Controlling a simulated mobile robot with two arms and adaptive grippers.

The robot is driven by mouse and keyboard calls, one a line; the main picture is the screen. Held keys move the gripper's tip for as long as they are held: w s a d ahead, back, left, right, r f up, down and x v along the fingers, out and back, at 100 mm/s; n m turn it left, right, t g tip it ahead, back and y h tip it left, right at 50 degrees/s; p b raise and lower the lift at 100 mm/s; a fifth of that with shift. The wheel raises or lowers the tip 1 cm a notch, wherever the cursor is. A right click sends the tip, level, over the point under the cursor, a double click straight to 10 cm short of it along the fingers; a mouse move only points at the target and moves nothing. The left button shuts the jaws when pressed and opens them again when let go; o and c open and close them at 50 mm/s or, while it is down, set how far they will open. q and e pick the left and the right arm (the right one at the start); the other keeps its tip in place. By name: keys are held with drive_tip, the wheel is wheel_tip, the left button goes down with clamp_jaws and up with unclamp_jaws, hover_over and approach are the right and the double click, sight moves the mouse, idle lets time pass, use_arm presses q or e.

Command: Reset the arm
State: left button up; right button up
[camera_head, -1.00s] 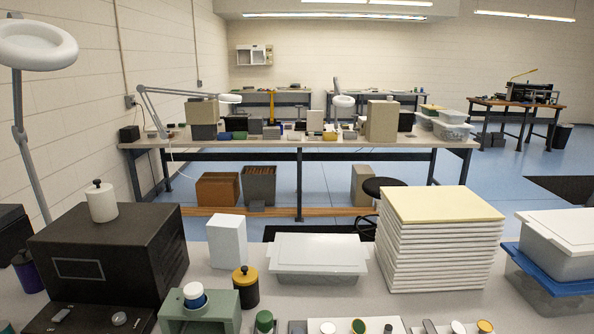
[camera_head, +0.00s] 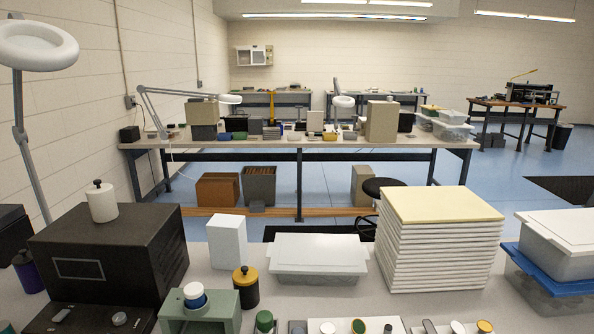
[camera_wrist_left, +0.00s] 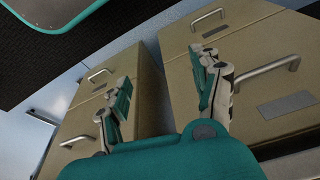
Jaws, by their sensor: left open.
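My left gripper (camera_wrist_left: 163,100) shows in the left wrist view with its two fingers apart and nothing between them. Beige drawer fronts (camera_wrist_left: 262,75) with metal handles lie beyond the fingers, and I cannot tell how far off they are. Neither of my arms shows in the head view. In the head view a green press frame (camera_head: 205,312) stands at the near edge of the table, with a white and blue round part (camera_head: 194,294) at its top.
On the table (camera_head: 400,305) stand a black box (camera_head: 110,250), a white block (camera_head: 228,242), a yellow-lidded black jar (camera_head: 246,288), a lidded clear bin (camera_head: 318,260), a stack of white panels (camera_head: 440,240) and bins at right (camera_head: 560,255). A ring lamp (camera_head: 36,45) rises at left.

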use_arm(q)
drive_tip(key=s+a+f+g, duration=0.1)
drive_tip(key=s+f, duration=0.3)
drive_tip(key=f, duration=0.5)
drive_tip(key=s+f, duration=0.4)
drive_tip(key=f, duration=0.5)
drive_tip(key=s+a+f, duration=0.2)
drive_tip(key=s+f, duration=0.6)
drive_tip(key=s, duration=0.2)
drive_tip(key=shift+s+g, duration=0.2)
drive_tip(key=shift+g, duration=0.1)
